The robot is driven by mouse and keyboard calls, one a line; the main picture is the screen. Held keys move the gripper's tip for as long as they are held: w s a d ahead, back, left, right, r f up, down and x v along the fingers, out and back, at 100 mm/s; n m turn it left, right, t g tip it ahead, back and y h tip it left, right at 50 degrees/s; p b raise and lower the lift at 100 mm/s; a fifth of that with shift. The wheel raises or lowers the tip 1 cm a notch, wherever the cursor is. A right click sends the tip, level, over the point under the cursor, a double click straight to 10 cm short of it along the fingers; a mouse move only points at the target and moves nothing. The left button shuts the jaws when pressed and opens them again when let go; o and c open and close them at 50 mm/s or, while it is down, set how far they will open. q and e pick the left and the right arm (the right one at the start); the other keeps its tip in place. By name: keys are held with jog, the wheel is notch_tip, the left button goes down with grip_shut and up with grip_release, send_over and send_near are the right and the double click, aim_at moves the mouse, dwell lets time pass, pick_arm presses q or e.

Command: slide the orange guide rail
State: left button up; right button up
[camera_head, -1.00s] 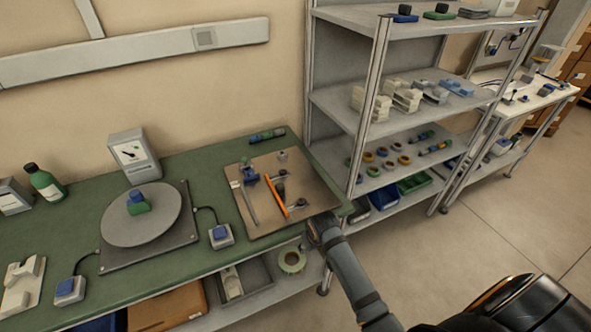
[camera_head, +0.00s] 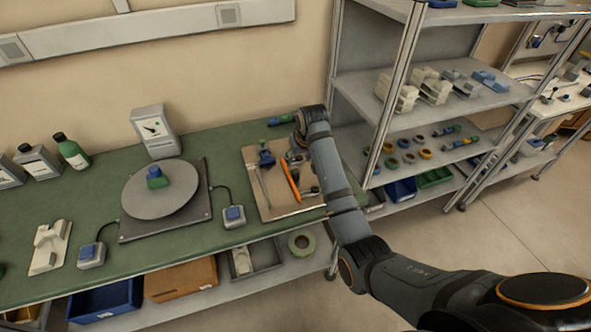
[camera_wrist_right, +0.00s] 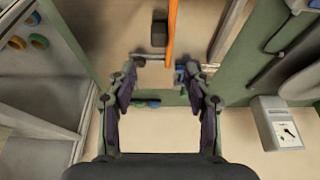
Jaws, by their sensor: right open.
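The orange guide rail (camera_head: 290,181) is a thin strip lying at a slant on the tan board (camera_head: 273,212) on the green bench. In the right wrist view the rail (camera_wrist_right: 172,35) runs down from the top edge, its near end just beyond and between my fingertips. My right gripper (camera_wrist_right: 160,68) is open, with nothing between its fingers. In the head view my right arm reaches over the board's right side and hides part of it; the gripper (camera_head: 293,157) is near the rail's far end. My left gripper is not in view.
A blue part (camera_head: 266,158) and a grey bar (camera_head: 262,187) sit left of the rail. A round turntable (camera_head: 161,198) and a blue-button box (camera_head: 234,216) stand further left. A metal shelf rack (camera_head: 398,110) stands close on the right.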

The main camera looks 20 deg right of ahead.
aim_at(295, 171)
jog(key=p+x, duration=0.1)
jog(key=x, duration=0.9)
jog(key=shift+w+d+f, duration=0.1)
jog(key=shift+f, duration=0.2)
grip_shut()
